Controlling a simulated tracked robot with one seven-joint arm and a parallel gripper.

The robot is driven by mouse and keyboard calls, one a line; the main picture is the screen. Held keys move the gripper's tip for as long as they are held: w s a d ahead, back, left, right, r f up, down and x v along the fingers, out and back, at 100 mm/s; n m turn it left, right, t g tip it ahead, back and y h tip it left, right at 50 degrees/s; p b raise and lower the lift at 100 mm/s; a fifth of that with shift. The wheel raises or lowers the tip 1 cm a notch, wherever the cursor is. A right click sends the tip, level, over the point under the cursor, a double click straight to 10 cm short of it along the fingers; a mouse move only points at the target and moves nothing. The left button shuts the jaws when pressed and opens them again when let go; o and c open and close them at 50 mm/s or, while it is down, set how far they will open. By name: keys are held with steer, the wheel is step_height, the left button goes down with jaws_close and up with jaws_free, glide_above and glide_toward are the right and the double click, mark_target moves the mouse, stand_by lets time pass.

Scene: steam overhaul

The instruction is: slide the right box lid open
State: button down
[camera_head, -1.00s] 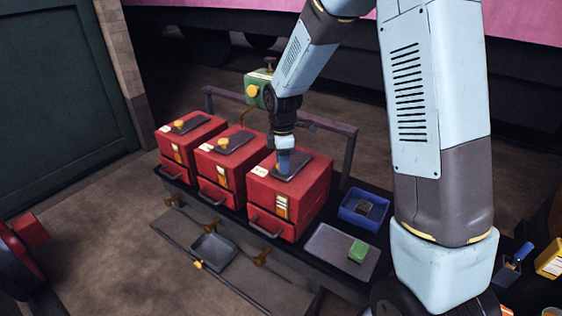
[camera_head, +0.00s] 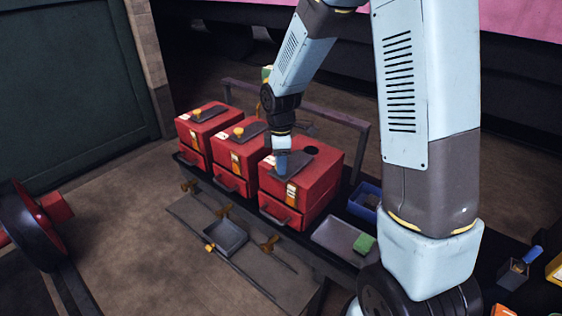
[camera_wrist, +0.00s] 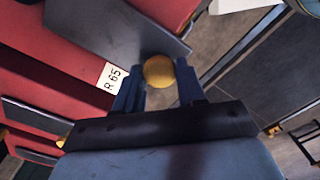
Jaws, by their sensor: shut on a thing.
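The right red box (camera_head: 318,180) is the nearest of three on the bench. My gripper (camera_head: 281,172) points down at the front part of the lid in the head view and hides the knob there. In the wrist view, the yellow knob (camera_wrist: 159,71) sits between the two blue fingers of my gripper (camera_wrist: 160,88), shut on it.
The middle red box (camera_head: 237,152) and left red box (camera_head: 208,131) stand close on the left with lids and yellow knobs. A blue tray (camera_head: 365,198) and a grey tray with a green block (camera_head: 364,243) lie at right. A rail (camera_head: 300,101) runs behind.

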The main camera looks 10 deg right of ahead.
steer(key=shift+s+a, duration=0.1)
steer(key=shift+a, duration=0.15)
steer(key=c, duration=0.9)
jaws_free()
steer(key=shift+o, duration=1.2)
steer(key=shift+r, duration=0.1)
step_height(320, 180, up, 14)
steer(key=shift+f, duration=0.2)
